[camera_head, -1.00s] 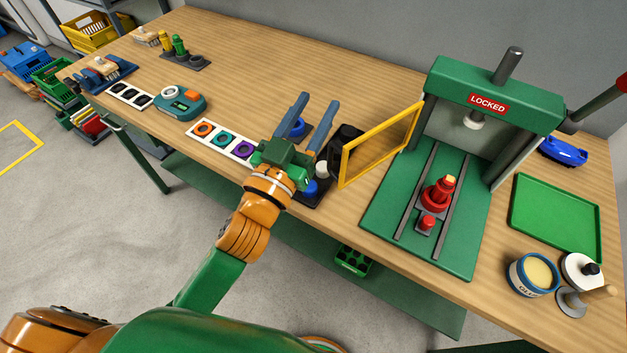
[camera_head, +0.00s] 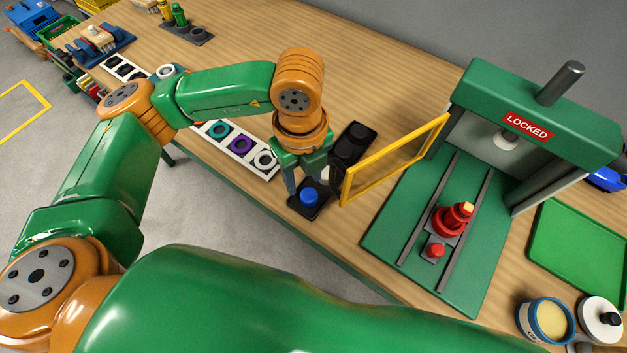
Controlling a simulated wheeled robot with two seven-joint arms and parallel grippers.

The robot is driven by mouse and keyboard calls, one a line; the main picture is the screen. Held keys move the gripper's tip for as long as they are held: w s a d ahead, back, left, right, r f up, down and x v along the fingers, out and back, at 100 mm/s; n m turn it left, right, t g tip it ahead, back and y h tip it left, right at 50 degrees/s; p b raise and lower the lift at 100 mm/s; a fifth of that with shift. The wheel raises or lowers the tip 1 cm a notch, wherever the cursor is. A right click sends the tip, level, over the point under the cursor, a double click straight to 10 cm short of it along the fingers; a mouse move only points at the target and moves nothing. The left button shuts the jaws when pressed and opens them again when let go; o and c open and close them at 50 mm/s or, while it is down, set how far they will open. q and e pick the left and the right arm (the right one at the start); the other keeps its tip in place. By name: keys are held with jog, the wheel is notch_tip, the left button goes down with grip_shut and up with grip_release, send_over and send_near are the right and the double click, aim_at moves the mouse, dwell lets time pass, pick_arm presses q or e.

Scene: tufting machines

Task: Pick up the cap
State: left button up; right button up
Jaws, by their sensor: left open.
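A blue round cap-like piece (camera_head: 308,196) sits on a small black tray (camera_head: 303,213) near the front edge of the bench. A white piece (camera_head: 325,175) is just behind it, partly hidden by my gripper. I cannot tell from the picture which one is the cap. My left gripper (camera_head: 307,181) points down over this tray, with its fingers open and apart above and behind the blue piece. Nothing shows held between them. The gripper body hides the back of the tray. My right gripper is not in view.
A yellow-framed guard (camera_head: 393,160) stands close to the right of my left gripper. The green press (camera_head: 378,222) marked LOCKED holds a red part (camera_head: 452,217). A black holder (camera_head: 352,145) lies behind. A white strip of coloured rings (camera_head: 262,172) lies to the left.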

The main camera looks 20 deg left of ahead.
aim_at(306, 196)
pick_arm(q)
jog(key=shift+w+f+p, duration=0.45)
jog(key=shift+w+f, duration=0.7)
jog(key=shift+w, duration=0.05)
jog(key=f, duration=0.1)
jog(key=s+f+p, duration=0.1)
jog(key=f, duration=0.2)
jog(key=shift+s+p, duration=0.3)
jog(key=shift+s, duration=0.05)
jog(key=shift+d+f, duration=0.15)
jog(key=shift+f, duration=0.35)
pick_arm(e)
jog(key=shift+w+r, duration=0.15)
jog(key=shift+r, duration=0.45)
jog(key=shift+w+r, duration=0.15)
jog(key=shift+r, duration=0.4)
pick_arm(q)
jog(key=shift+s, duration=0.15)
grip_shut()
